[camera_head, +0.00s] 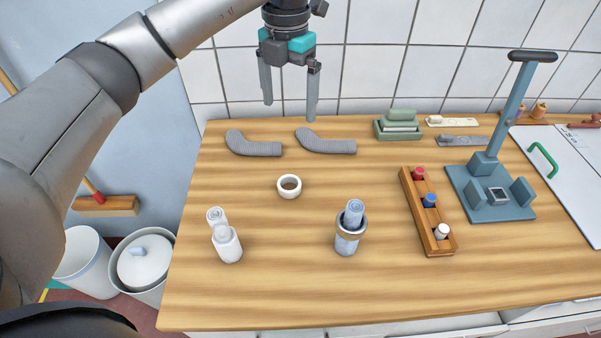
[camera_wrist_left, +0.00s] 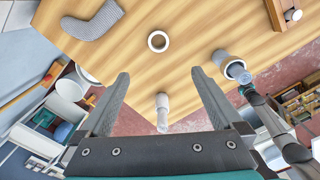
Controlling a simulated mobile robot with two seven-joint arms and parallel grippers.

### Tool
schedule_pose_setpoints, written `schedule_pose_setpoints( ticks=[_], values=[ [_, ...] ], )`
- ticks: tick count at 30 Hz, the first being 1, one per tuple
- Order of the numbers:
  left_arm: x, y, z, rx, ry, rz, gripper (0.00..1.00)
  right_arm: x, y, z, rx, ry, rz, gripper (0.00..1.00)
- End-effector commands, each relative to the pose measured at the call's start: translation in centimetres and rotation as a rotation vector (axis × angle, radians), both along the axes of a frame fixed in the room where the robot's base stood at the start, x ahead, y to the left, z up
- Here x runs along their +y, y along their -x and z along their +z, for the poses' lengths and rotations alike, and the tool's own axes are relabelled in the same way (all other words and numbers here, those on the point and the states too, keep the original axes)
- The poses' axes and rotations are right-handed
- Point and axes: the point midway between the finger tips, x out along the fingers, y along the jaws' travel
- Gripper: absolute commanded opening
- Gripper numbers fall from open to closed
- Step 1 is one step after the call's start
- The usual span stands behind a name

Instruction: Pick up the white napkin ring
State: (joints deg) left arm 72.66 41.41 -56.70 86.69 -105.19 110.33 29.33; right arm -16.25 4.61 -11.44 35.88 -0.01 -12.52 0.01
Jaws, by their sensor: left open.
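The white napkin ring (camera_head: 289,187) lies flat on the wooden table, left of the middle, with nothing touching it. It also shows in the left wrist view (camera_wrist_left: 158,41), beyond the fingertips. My left gripper (camera_head: 290,110) is open and empty, raised above the back of the table in the head view. Its two fingers (camera_wrist_left: 158,75) stand wide apart in the left wrist view. My right gripper is not clearly in view.
Two grey ribbed sleeves (camera_head: 254,144) (camera_head: 326,142) lie behind the ring. A wooden rack (camera_head: 427,212) and blue press stand (camera_head: 490,190) are farther right.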

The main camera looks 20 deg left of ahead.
Motion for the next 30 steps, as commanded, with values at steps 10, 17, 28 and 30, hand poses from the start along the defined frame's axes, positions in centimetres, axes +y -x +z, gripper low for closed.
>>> schedule_pose_setpoints(
  ticks=[10, 17, 28, 30],
  values=[
    [-0.1, 0.0, -6.2, 0.000, 0.002, -0.002, 1.00, -0.1, 2.3, -6.3, 0.034, 0.002, 0.000, 0.00],
    [-0.1, 0.0, -7.8, 0.000, 0.003, -0.002, 1.00, -0.1, 2.5, -7.5, 0.039, 0.003, 0.000, 0.00],
    [0.0, 0.2, -14.8, 0.003, 0.001, -0.002, 1.00, 0.0, 1.4, -8.1, 0.020, 0.000, 0.000, 0.00],
    [0.0, 0.2, -15.9, 0.003, 0.002, -0.002, 1.00, 0.0, 1.4, -8.2, 0.020, 0.000, 0.000, 0.00]
  ],
)
